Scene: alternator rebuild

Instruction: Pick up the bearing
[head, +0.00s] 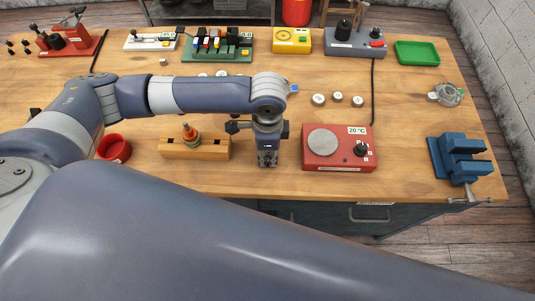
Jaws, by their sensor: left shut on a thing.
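My left gripper (267,161) points down over the front of the wooden bench, between the wooden block and the red hot plate. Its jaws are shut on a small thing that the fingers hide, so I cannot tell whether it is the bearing. Several small round metal pieces, which look like bearings, lie on the bench: one (318,99), a second (337,97) and a third (357,101) right of my left arm. More lie partly hidden behind that arm. My right gripper is not in view.
A red hot plate (322,143) reading 20 °C is right of the gripper. The wooden block (184,149) holds an orange-and-grey part. A red bowl (113,148) is left, a blue vise (459,158) far right. A green tray (417,53) stands back right.

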